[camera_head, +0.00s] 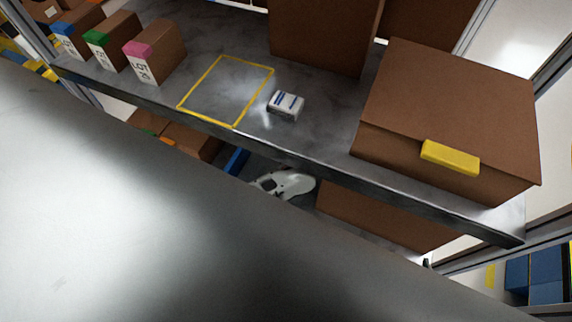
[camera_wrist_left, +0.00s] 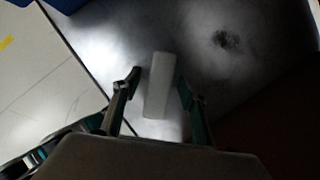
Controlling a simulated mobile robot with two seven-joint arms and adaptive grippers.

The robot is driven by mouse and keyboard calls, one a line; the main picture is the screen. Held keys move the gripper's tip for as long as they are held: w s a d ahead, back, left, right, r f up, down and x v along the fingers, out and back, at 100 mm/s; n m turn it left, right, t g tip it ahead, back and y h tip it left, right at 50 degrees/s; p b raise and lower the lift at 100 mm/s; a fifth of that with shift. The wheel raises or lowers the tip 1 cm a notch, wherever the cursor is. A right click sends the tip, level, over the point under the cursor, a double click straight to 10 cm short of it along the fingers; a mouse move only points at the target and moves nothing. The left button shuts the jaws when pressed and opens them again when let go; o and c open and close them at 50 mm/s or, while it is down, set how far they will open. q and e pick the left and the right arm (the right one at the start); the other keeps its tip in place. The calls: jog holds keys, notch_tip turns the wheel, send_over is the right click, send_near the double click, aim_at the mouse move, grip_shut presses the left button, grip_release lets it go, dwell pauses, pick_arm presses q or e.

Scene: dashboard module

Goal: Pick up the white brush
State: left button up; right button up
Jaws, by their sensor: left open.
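In the left wrist view the white brush (camera_wrist_left: 160,85), a plain pale elongated block, lies on a dark grey surface. My left gripper (camera_wrist_left: 159,84) is open, with one finger on each side of the brush in the picture. Gaps show between the brush and both fingers; I cannot tell how far above the surface the fingertips are. In the head view I cannot make out the brush. A large grey surface hides the lower left there. A small dark tip at the lower shelf's right end may be part of my right gripper (camera_head: 427,262); its jaws cannot be made out.
A yellow outlined square (camera_head: 255,98) is empty. A white slotted object (camera_head: 290,184) shows below the shelf edge.

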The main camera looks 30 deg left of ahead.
pick_arm(q)
jog(key=shift+s, duration=0.1)
jog(key=shift+f, duration=0.2)
dwell(0.4)
grip_shut()
